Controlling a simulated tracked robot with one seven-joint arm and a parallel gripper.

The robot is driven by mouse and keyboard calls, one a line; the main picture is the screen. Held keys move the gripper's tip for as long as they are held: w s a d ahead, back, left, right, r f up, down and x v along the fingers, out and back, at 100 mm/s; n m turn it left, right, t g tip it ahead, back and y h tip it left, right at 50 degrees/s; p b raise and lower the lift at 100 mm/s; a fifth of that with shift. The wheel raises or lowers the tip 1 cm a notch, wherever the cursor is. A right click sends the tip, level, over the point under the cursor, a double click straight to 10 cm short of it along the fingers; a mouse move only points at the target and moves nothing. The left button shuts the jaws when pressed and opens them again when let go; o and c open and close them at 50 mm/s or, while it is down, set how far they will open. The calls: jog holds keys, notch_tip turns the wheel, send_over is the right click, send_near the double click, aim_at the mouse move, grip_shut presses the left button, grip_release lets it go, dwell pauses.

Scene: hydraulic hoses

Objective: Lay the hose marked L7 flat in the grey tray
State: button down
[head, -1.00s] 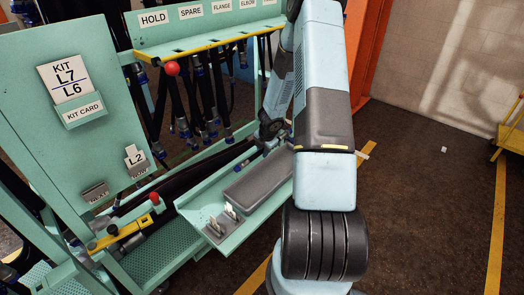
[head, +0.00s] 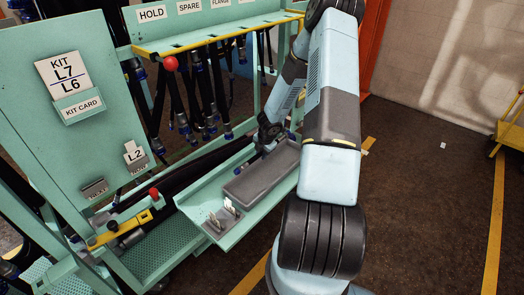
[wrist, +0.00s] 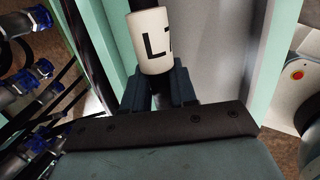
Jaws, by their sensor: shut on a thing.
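In the wrist view my gripper (wrist: 160,92) is shut on the hose marked L7 (wrist: 153,42), close below its white label. The label reads "L" and a partly cut-off "7". In the head view my gripper (head: 266,146) is at the far left edge of the grey tray (head: 262,172), partly behind my arm. A blue hose fitting (head: 241,168) shows beside the tray's left side; the L7 label cannot be seen there. The tray's visible floor is empty, and its far end is partly covered. In the wrist view a grey surface (wrist: 225,50) lies right of the hose.
A green shelf (head: 197,203) carries the tray and a small grey block with upright white tags (head: 226,211). Several hoses (head: 200,100) hang from the yellow-edged rack behind. A green panel (head: 100,140) with the kit card stands left. Open floor lies right.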

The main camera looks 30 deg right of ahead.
jog(key=shift+f, duration=3.8)
jog(key=c, duration=0.8)
grip_release()
jog(key=v, duration=1.3)
jog(key=shift+r, duration=0.3)
jog(key=shift+s, duration=0.15)
